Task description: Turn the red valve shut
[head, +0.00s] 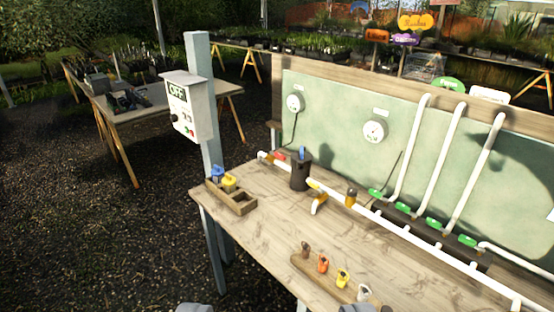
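The red valve (280,156) is a small red handle on the white pipe (335,192) at the far left end of the workbench (290,215). It is small in view, and its exact handle angle is hard to tell. A dark cylinder with a blue top (300,172) stands just right of it. Only the grey tips of my gripper (276,308) show at the bottom edge, wide apart with nothing between them. They are well short of the red valve, on the near side of the bench.
A grey post carries a control box (188,107) reading OFF, left of the bench. A wooden tray (240,208) and a rack of coloured fittings (325,278) sit on the bench. Green-handled valves (433,223) line the pipe at right. Gravel is open at left.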

